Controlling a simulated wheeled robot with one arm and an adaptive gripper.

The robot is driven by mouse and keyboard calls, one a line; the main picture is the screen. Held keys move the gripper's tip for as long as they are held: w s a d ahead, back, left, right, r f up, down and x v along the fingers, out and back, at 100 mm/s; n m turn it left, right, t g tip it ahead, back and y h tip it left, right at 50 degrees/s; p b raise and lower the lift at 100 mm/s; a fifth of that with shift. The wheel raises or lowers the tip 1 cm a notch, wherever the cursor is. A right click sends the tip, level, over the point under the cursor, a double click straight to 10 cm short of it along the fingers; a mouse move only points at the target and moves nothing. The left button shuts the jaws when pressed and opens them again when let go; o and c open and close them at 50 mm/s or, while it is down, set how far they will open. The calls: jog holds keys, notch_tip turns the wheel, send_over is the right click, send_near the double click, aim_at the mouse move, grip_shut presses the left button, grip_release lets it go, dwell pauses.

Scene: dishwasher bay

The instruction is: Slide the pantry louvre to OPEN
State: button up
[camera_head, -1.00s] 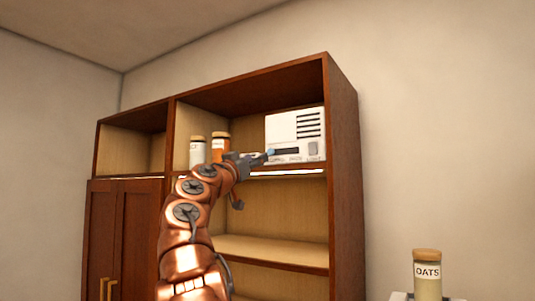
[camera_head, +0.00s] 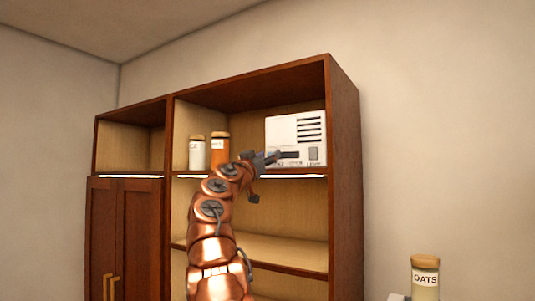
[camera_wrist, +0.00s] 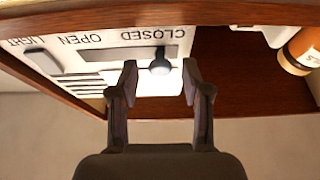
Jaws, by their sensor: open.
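The white louvre unit (camera_head: 283,130) stands on the upper shelf, with dark slits at its upper right. In the wrist view the unit (camera_wrist: 140,82) appears upside down, with a slot between the words CLOSED and OPEN. The dark round slider knob (camera_wrist: 160,66) sits at the CLOSED end. My gripper (camera_wrist: 160,68) is open, with one fingertip on each side of the knob in the picture. I cannot tell whether either finger touches it. In the head view my gripper (camera_head: 272,159) is at the unit's lower left and the knob is hidden.
A grey LIGHT switch (camera_wrist: 43,62) is beside the OPEN label. A white jar (camera_head: 197,154) and an orange jar (camera_head: 220,150) stand left of the unit. The shelf edge (camera_head: 300,176) runs just below. An OATS jar (camera_head: 425,278) stands at the lower right.

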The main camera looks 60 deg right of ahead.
grip_shut()
dwell(0.4)
